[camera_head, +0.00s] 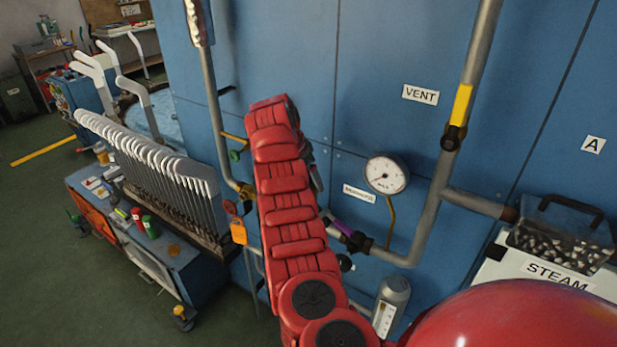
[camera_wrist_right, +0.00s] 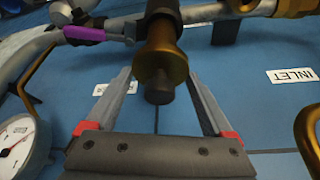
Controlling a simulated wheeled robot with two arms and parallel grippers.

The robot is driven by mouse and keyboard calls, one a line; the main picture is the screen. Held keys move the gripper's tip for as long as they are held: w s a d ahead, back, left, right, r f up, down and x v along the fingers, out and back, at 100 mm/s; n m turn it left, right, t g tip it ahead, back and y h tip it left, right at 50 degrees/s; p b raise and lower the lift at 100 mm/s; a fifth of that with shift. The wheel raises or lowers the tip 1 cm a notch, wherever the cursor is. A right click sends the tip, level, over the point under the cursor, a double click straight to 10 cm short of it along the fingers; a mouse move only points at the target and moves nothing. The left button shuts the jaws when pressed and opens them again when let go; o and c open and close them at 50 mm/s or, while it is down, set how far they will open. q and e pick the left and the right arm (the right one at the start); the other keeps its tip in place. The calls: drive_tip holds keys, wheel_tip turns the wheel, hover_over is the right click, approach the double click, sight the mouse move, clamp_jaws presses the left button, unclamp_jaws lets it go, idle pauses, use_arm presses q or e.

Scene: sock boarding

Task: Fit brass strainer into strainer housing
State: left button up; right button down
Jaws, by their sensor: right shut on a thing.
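The brass strainer (camera_wrist_right: 162,66) shows in the right wrist view, a brass-coloured round piece with a flange and a dark knob towards the camera. My right gripper (camera_wrist_right: 161,84) is shut on it, one finger on each side. A dark round fitting (camera_wrist_right: 162,14), seemingly the strainer housing, is directly beyond the strainer on the pipe. The two line up closely; I cannot tell how deep the strainer sits. In the head view my red right arm hides most of the gripper and the strainer. My left gripper is not in view.
A pressure gauge (camera_head: 386,174) and a purple-handled valve (camera_head: 343,229) are right of my arm. Grey pipes (camera_head: 437,205) run along the blue wall (camera_head: 375,70). A yellow-handled valve (camera_head: 461,108) is higher up. A cart (camera_head: 160,250) with a rack of white boards (camera_head: 150,160) stands left.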

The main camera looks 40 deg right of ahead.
drive_tip(key=shift+f+b, duration=2.5)
drive_tip(key=shift+f, duration=1.05)
drive_tip(key=shift+r, duration=0.15)
drive_tip(key=shift+r+p, duration=1.3)
drive_tip(key=shift+r, duration=2.2)
drive_tip(key=shift+b, duration=0.35)
drive_tip(key=shift+f+b, duration=0.9)
drive_tip(key=shift+f, duration=0.55)
